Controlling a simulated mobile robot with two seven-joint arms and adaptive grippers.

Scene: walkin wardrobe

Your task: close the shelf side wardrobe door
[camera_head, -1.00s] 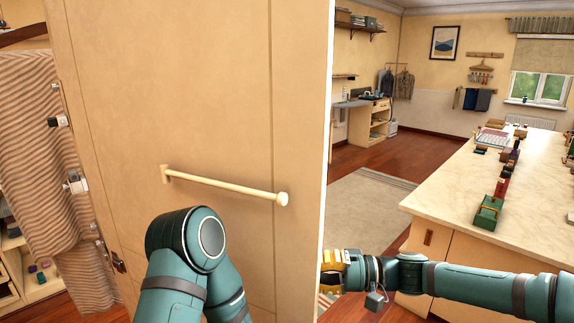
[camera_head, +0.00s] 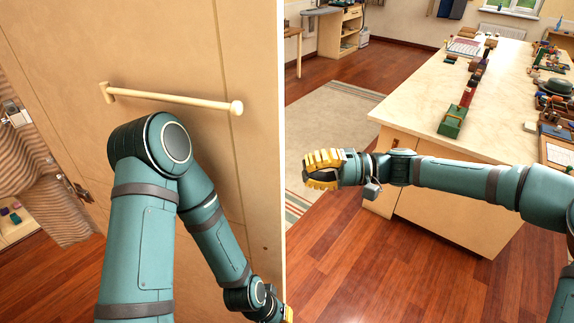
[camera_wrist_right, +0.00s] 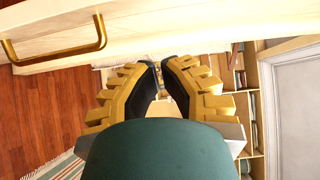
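The wardrobe door (camera_head: 110,50) is a large beige panel filling the left half of the head view. It stands open, its free edge running down the picture's middle. A pale horizontal bar handle (camera_head: 175,98) is on its face. My left arm crosses in front of the door below the bar. Only a yellow bit of my left gripper (camera_head: 287,314) shows at the bottom, too little to judge its fingers. My right gripper (camera_head: 306,172) is right of the door's edge, over the rug, apart from the door. Its fingertips nearly meet in the right wrist view (camera_wrist_right: 160,66), with nothing held.
A long island (camera_head: 425,100) with a pale top and several small items stands at right. A rug (camera_head: 335,120) lies between it and the door. Red wood floor (camera_head: 360,260) is open below my right arm. A brass handle (camera_wrist_right: 60,52) on pale wood shows in the wrist view.

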